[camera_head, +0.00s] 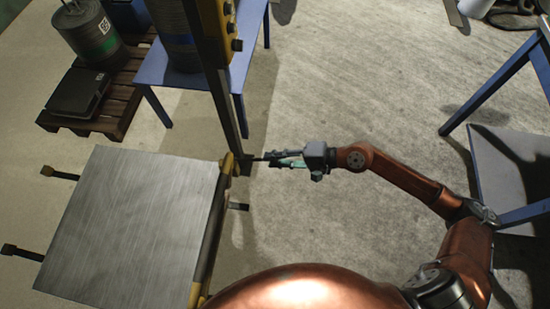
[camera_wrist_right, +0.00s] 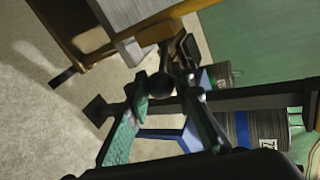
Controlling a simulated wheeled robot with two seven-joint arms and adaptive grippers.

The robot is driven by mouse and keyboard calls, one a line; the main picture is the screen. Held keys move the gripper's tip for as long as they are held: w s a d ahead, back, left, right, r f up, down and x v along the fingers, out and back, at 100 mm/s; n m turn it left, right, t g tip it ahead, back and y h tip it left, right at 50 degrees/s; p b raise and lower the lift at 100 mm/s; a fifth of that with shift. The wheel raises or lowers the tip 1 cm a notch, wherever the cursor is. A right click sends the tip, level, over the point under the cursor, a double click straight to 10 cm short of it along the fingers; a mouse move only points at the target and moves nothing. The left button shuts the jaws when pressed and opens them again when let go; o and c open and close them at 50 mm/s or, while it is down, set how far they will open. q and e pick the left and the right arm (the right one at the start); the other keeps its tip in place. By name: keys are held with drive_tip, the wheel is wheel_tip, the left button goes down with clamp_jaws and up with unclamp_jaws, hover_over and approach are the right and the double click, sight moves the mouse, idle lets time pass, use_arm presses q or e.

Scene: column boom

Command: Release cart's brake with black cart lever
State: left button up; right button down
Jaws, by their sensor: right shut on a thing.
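The cart (camera_head: 130,225) has a brushed metal top and a black-and-yellow right edge, and stands at the left of the head view. My right gripper (camera_head: 266,159) reaches in from the right to the cart's far right corner. It is shut on a black cart lever (camera_head: 247,162). In the right wrist view the lever's round black knob (camera_wrist_right: 160,85) sits between the fingertips of my right gripper (camera_wrist_right: 162,92). The fingers hide part of the lever. My left gripper is not in view.
Another black lever (camera_head: 238,206) sticks out nearer on the cart's right side. Two more levers (camera_head: 62,173) stick out on the left. A blue table (camera_head: 200,80) and a wooden pallet (camera_head: 110,120) stand behind.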

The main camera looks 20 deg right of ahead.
drive_tip(key=shift+w+d+f, duration=0.2)
drive_tip(key=shift+d+f, duration=0.05)
drive_tip(key=c, duration=1.8)
unclamp_jaws()
drive_tip(key=shift+f, duration=0.1)
drive_tip(key=shift+o, duration=0.7)
drive_tip(key=v, duration=1.2)
